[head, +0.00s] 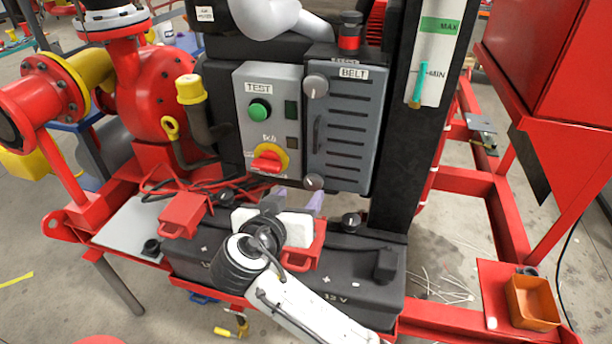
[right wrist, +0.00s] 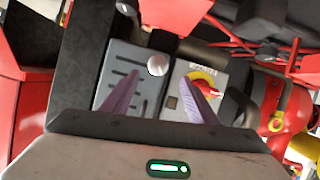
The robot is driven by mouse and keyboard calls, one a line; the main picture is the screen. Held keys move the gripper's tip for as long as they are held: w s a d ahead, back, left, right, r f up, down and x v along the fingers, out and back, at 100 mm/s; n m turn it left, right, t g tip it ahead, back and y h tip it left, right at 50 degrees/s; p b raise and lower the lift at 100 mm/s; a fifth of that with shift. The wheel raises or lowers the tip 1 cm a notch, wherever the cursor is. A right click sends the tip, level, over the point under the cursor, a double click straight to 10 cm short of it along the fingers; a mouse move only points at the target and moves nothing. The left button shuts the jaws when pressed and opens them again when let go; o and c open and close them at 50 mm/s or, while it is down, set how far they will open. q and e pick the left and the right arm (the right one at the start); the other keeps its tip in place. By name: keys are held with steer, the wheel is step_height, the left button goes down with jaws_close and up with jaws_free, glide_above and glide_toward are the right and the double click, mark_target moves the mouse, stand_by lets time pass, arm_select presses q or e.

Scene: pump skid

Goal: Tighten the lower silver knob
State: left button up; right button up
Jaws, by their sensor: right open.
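The lower silver knob (head: 313,182) sits at the bottom left corner of the grey BELT cover (head: 345,130). It also shows in the right wrist view (right wrist: 157,65), beyond and between the two purple fingers. A matching upper silver knob (head: 315,86) sits at the cover's top left corner. My right gripper (head: 298,202) is open and empty, with its fingers pointing up at the panel just below the lower knob. In the right wrist view the spread fingers (right wrist: 162,80) flank the knob without visibly touching it. My left gripper is not in view.
Left of the cover is a TEST panel with a green button (head: 259,111) and a red-yellow rotary switch (head: 268,160). A black battery (head: 345,270) with red clamps (head: 185,214) lies below my right gripper. An orange bin (head: 530,302) stands at the lower right.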

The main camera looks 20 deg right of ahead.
mark_target(312, 184)
steer(key=x, duration=0.3)
steer(key=shift+s+d, duration=0.1)
steer(key=shift+d, duration=0.15)
steer(key=x, duration=0.4)
steer(key=shift+p, duration=0.4)
steer(key=shift+w+d+f, duration=0.2)
steer(key=shift+w, duration=0.05)
steer(key=shift+w+d+f, duration=0.1)
steer(key=shift+w, duration=0.15)
steer(key=c, duration=1.1)
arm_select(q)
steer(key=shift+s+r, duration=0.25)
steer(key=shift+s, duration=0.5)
arm_select(e)
steer(key=shift+o, duration=0.2)
